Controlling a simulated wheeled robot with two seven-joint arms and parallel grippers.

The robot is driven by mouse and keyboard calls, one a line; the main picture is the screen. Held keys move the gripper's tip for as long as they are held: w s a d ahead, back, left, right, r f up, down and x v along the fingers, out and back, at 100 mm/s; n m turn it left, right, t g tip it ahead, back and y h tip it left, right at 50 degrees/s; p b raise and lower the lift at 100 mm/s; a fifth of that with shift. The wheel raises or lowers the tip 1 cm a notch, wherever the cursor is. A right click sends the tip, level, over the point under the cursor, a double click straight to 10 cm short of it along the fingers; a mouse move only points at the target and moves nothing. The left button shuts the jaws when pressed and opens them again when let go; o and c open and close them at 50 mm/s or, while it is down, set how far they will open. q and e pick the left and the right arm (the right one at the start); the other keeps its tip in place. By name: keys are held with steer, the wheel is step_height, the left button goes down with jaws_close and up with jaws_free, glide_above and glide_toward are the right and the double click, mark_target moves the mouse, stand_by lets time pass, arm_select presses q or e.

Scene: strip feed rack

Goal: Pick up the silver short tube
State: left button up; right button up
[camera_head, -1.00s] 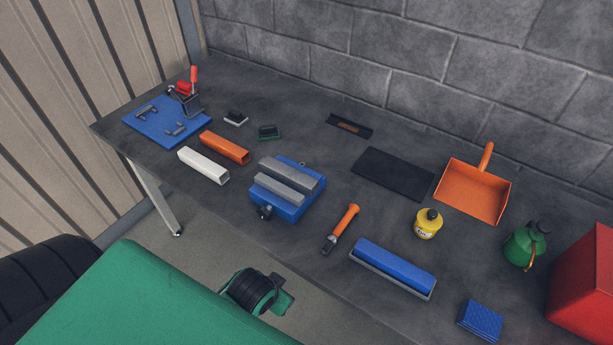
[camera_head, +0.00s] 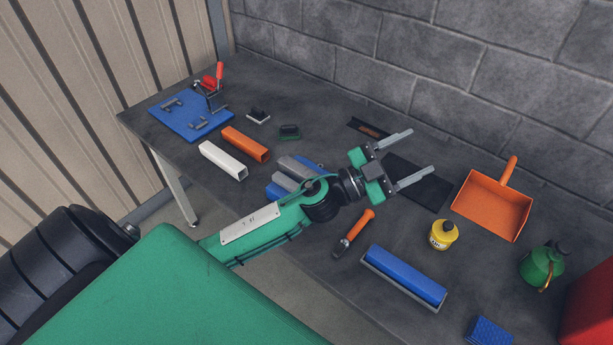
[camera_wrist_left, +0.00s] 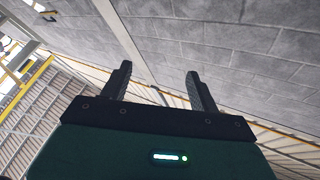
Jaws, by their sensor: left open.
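A pale, white-to-silver square tube (camera_head: 222,160) lies on the workbench near its front left edge, beside an orange square tube (camera_head: 245,144). It is the only silver-looking short tube I see. My left gripper (camera_head: 421,152) is open and empty, in the air over the middle of the bench, well to the right of the tube. Its two spread fingers also show in the left wrist view (camera_wrist_left: 159,69), with only wall and shed behind them. My right gripper is not in view.
My left arm partly hides the blue vise (camera_head: 277,190) and dark mat (camera_head: 432,190). A blue board with a clamp (camera_head: 190,122) lies far left.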

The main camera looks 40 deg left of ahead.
arm_select(q)
steer(key=d+m+g+h, duration=0.4)
steer(key=m+g, duration=0.3)
steer(key=n+g+y, duration=0.2)
steer(key=g+y, duration=0.8)
steer(key=y, duration=0.8)
glide_above(311, 175)
step_height(311, 175, down, 9)
step_height(311, 175, down, 8)
steer(key=p, duration=0.2)
steer(key=shift+a+p, duration=0.1)
steer(key=shift+p, duration=0.3)
step_height(311, 175, down, 5)
steer(key=p, duration=0.3)
steer(key=shift+r, duration=0.2)
steer(key=shift+w+f, duration=0.1)
steer(key=shift+f, duration=0.3)
